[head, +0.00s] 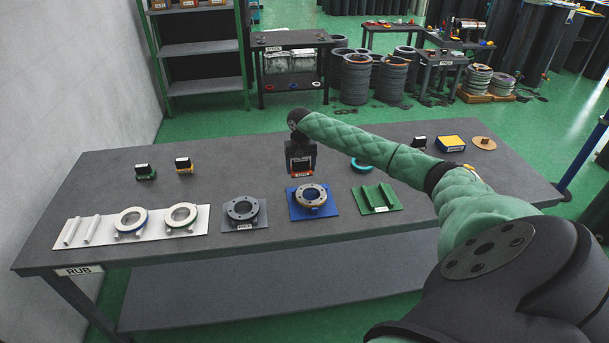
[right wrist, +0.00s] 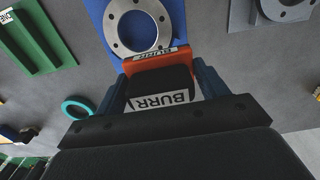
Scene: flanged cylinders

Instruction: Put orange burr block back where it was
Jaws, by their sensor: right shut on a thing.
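The orange burr block (head: 301,175) has a black grip and BURR labels. My right gripper (head: 300,158) is shut on it, over the back half of the table behind the blue plate. In the right wrist view the orange block (right wrist: 148,63) shows between the two fingers of the right gripper (right wrist: 160,88), its black grip clasped. I cannot tell whether the block touches the table. My left gripper is not in view.
The blue plate (head: 328,209) carries a flanged ring (head: 311,196). A green cradle (head: 376,198) and a grey plate (head: 262,217) flank it. A green-based block (head: 146,175) and a yellow-based block (head: 184,167) stand left. A teal ring (head: 361,164) lies right of my gripper.

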